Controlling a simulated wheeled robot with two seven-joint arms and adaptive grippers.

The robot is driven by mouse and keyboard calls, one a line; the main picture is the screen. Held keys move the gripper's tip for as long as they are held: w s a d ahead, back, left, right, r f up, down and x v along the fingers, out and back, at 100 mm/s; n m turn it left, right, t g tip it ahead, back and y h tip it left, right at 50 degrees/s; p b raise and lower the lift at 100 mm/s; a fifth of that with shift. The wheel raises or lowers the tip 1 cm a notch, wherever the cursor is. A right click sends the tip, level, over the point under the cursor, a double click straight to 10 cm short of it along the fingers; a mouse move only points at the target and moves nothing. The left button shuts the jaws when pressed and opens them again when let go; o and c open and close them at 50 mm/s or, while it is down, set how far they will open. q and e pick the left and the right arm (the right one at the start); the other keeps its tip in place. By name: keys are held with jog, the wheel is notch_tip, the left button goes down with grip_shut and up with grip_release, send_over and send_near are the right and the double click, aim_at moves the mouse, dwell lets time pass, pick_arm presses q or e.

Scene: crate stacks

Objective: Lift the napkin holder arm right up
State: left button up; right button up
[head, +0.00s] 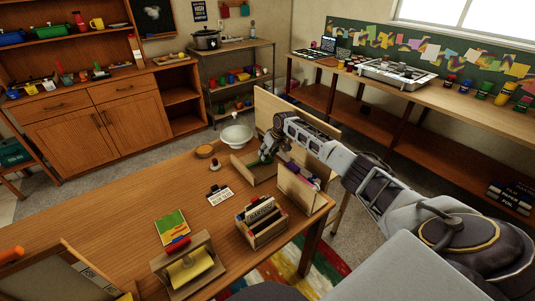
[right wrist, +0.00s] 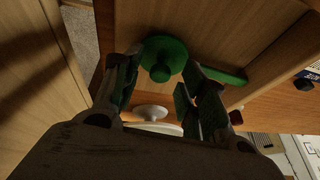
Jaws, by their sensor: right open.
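The wooden napkin holder (head: 262,172) stands at the far right part of the table, with tall wooden panels beside it. In the right wrist view its green arm (right wrist: 230,75) lies low over the wood and ends in a round green disc (right wrist: 166,56) with a knob. My right gripper (head: 268,152) points down into the holder from above. In the right wrist view my right gripper (right wrist: 158,88) is open, its fingers apart near either side of the disc. I cannot tell whether they touch it. My left gripper is not in view.
A white bowl (head: 236,136) and a small wooden dish (head: 205,151) are left of the holder. The table's left middle (head: 110,215) is clear.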

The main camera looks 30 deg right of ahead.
grip_shut()
jog(key=shift+r, duration=0.15)
dwell(0.4)
